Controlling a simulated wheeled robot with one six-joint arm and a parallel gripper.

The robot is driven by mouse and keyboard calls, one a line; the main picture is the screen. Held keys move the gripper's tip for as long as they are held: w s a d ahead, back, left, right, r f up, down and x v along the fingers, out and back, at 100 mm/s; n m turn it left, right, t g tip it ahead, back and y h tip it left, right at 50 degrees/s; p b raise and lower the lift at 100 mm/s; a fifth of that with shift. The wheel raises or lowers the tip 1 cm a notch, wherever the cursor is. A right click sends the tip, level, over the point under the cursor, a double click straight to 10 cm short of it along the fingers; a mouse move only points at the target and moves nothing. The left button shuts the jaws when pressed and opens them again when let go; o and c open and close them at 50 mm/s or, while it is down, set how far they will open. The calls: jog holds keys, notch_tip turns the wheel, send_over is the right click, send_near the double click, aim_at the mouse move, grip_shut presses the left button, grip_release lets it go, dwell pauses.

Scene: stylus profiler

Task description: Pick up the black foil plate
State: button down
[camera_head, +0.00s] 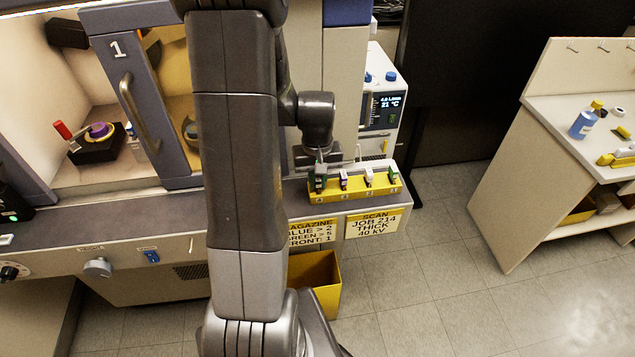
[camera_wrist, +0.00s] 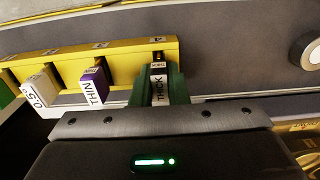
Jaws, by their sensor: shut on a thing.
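The black foil plate (camera_wrist: 158,90) is marked THICK. In the wrist view it stands at the end slot of the yellow rack (camera_wrist: 130,48). My gripper (camera_wrist: 160,84) has its green fingers on both sides of the plate and is shut on it. In the head view my gripper (camera_head: 318,180) is at the left end of the yellow rack (camera_head: 357,192). The plate's far end is hidden in the rack, and I cannot tell whether it is lifted from its slot.
A purple-ended THIN plate (camera_wrist: 94,87), a white 0.5 plate (camera_wrist: 40,90) and a green plate (camera_head: 394,176) stand in the rack. A white instrument (camera_head: 385,95) stands behind it. A yellow bin (camera_head: 318,275) is below. A tape roll (camera_wrist: 311,55) lies on the counter.

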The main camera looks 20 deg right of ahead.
aim_at(317, 178)
jog(key=shift+r, duration=0.1)
notch_tip(317, 178, up, 10)
jog(key=shift+f+b, duration=0.1)
jog(key=shift+b, duration=0.35)
dwell(0.8)
